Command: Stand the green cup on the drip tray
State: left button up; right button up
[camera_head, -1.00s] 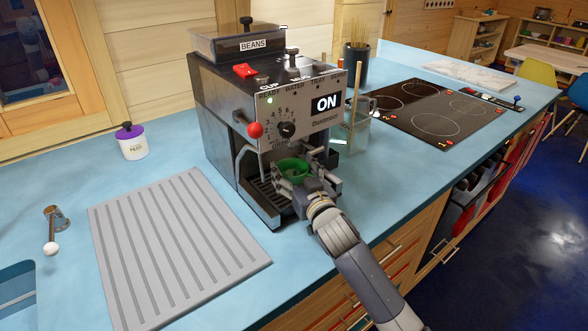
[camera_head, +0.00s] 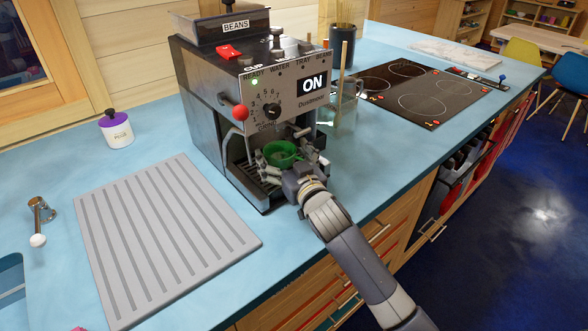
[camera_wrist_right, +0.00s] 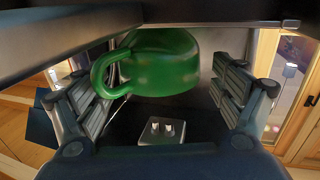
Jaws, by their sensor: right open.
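The green cup (camera_head: 281,153) is upright with its mouth up, at the front of the coffee machine (camera_head: 215,95), below its spout area. It appears to stand on the slatted drip tray (camera_head: 247,180); its base is partly hidden by my gripper. My right gripper (camera_head: 288,161) is open, with one finger on each side of the cup. In the right wrist view the cup (camera_wrist_right: 165,62) sits between the spread fingers, with a gap at its right side. Its handle points left and overlaps the left finger. My left gripper is not in view.
A ridged grey mat (camera_head: 165,235) lies left of the machine. A glass jug (camera_head: 347,90) stands right of it, before a black hob (camera_head: 410,88). A white pot with a purple lid (camera_head: 116,128) stands at the back left. The counter ahead of the mat is clear.

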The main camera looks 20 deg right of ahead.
jog(key=s+d+b, duration=0.1)
jog(key=s, duration=1)
